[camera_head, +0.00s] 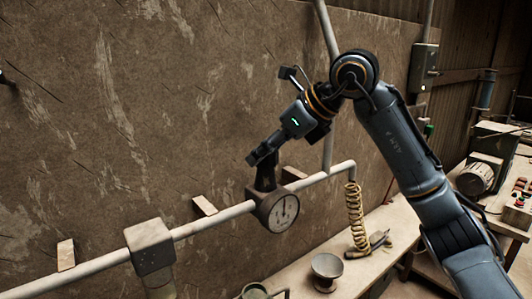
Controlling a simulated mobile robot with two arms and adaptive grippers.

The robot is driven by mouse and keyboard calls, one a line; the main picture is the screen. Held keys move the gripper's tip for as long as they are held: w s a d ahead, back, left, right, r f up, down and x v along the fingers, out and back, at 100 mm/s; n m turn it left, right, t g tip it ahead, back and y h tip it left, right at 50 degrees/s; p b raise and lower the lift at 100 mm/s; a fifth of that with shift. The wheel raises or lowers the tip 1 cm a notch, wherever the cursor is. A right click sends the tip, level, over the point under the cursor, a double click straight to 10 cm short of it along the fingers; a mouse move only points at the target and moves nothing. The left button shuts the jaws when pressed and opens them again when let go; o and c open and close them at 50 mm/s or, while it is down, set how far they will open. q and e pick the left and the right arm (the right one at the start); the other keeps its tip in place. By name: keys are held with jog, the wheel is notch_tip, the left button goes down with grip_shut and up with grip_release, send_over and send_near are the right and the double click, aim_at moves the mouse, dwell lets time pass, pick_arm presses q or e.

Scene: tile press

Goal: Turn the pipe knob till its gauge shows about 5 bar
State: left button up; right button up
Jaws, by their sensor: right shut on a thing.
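The pressure gauge (284,214) is a round white dial in a dark housing on the pale pipe (210,222). Its thin needle looks close to upright; the numbers are too small to read. The dark knob (266,181) stands on top of the gauge housing. My right gripper (264,163) comes down from the upper right and is shut on the knob, whose upper part its fingers hide. My left gripper does not show.
The pipe runs along a scuffed brown wall through a square block (149,246). A coiled hose (355,210) hangs at the right over a bench (385,228). A metal cup (327,268) stands on the bench. A grey box (423,68) is mounted on the wall.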

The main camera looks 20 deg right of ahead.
jog(key=m+t+h+b, duration=0.2)
jog(key=m+h, duration=0.2)
jog(key=m, duration=0.1)
jog(key=shift+m, duration=0.4)
dwell(0.4)
jog(key=o, duration=1.2)
jog(key=shift+c, duration=0.2)
jog(key=v, duration=1.2)
jog(key=shift+s+a, duration=0.15)
